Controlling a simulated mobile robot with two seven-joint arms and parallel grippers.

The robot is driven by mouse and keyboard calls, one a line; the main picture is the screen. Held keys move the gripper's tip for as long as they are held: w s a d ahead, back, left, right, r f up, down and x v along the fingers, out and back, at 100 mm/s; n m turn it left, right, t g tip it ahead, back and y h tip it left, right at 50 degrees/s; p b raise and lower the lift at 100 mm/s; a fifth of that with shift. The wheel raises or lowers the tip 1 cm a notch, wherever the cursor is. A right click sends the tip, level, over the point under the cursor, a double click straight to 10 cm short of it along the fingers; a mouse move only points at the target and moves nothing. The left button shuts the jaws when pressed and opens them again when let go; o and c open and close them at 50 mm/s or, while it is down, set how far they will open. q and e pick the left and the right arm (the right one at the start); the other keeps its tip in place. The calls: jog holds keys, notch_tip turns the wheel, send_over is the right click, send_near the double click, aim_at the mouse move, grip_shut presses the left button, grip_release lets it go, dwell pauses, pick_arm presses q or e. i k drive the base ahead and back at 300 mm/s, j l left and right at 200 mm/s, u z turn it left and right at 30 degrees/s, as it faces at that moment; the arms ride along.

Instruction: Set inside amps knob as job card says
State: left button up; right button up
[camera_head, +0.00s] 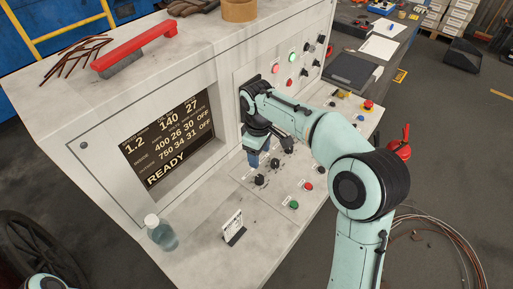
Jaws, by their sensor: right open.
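The control panel's display (168,140) shows rows of yellow figures, with 400 26 30 OFF above 750 34 31 OFF, and READY at the bottom. Several black knobs stand on the sloping panel, including a front-left one (260,180) and another just behind it (275,163). Their labels are too small to read, so I cannot tell which is the inside amps knob. My right gripper (256,160) points down just above and behind these knobs, open. Its wrist and arm hide part of the panel. A small white job card (232,225) stands on the ledge; its text is unreadable. My left gripper is out of view.
Green (294,205) and red (308,186) buttons sit on the front panel. A red-handled brush (135,50) and thin rods (75,60) lie on top. The ledge between bottle and card is clear.

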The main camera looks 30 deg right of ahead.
aim_at(275, 162)
jog(key=k, duration=1)
